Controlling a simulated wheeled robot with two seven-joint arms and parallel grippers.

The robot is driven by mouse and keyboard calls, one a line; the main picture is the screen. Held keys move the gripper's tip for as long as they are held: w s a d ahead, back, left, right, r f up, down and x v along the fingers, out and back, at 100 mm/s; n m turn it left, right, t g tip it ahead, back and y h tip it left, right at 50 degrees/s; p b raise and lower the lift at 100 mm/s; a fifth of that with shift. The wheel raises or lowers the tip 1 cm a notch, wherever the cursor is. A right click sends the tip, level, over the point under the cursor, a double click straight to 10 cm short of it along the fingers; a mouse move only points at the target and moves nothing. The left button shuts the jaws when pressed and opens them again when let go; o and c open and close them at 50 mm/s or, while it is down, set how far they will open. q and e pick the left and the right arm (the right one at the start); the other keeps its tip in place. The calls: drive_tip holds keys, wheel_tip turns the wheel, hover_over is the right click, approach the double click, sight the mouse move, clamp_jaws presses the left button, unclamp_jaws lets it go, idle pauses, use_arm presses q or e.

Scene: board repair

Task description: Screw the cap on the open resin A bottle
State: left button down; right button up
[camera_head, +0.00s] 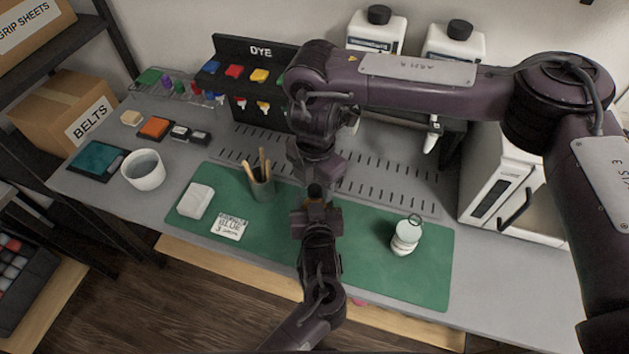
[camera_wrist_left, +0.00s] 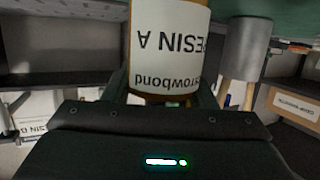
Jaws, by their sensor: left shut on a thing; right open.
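My left gripper (camera_head: 316,214) is shut on the resin A bottle above the green mat. In the head view only a small brown part of the bottle (camera_head: 316,202) shows, with a dark piece at its top; I cannot tell whether that is the cap. In the left wrist view the bottle (camera_wrist_left: 168,50) is amber with a white label reading "RESIN A", upside down in the picture. My right gripper (camera_head: 317,174) is open just above the bottle's top, pointing down. Whether its fingers touch the top is hidden.
On the green mat (camera_head: 368,275) are a white bottle (camera_head: 405,238) at right, a tool cup (camera_head: 263,186), a white block (camera_head: 195,201) and a label card (camera_head: 230,224). A dye rack (camera_head: 252,52) stands behind, a white oven (camera_head: 492,190) at right. A white bowl (camera_head: 143,170) is at left.

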wheel_tip(320, 180, up, 4)
drive_tip(key=shift+w+a+r, duration=0.1)
drive_tip(key=shift+c, duration=0.5)
